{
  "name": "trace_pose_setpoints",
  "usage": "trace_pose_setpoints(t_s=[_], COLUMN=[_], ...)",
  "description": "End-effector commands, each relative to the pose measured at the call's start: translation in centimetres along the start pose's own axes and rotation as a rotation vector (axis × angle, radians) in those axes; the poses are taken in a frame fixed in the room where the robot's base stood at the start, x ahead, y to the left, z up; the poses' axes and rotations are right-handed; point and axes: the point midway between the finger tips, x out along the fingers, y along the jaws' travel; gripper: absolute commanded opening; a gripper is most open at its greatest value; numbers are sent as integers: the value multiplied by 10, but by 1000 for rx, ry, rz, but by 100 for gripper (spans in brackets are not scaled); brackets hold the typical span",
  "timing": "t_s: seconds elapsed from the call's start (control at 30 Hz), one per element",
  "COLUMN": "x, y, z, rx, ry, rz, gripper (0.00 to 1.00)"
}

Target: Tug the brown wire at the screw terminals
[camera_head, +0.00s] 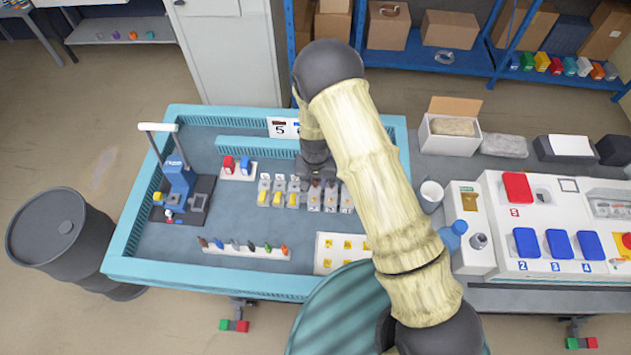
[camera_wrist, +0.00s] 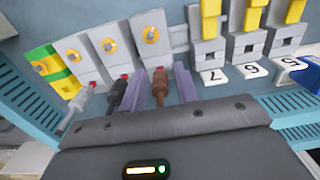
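The brown wire (camera_wrist: 160,88) stands out from the front of a grey screw terminal (camera_wrist: 151,38) with a round orange-yellow screw face. My gripper (camera_wrist: 161,90) has its two purple fingers on either side of the brown wire, with narrow gaps visible between finger and wire. A black wire (camera_wrist: 116,95) and a grey wire (camera_wrist: 77,106) stand at the neighbouring terminals to the left, the black one close to the left finger. In the head view my gripper (camera_head: 315,168) is over the terminal row (camera_head: 331,196); its fingertips and the brown wire are not clear there.
Yellow-lever blocks (camera_wrist: 249,42) stand right of the screw terminals in the wrist view, with numbered white tags before them. A green-yellow terminal (camera_wrist: 50,68) is at the left end. The blue-rimmed tray (camera_head: 135,235) also holds a row of coloured pieces (camera_head: 245,247).

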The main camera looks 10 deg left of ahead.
Motion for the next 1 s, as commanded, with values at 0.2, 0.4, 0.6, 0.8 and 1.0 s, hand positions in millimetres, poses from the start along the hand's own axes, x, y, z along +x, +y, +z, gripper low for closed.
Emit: trace_pose_setpoints(t_s=[0.2, 0.4, 0.6, 0.8, 1.0], x=[0, 0, 0, -2, -3], y=[0, 0, 0, 0, 0], z=[0, 0, 0, 0, 0], rx=[0, 0, 0, 0, 1], ry=[0, 0, -1, -1, -1], rz=[0, 0, 0, 0, 0], gripper=[5, 0, 0, 0, 0])
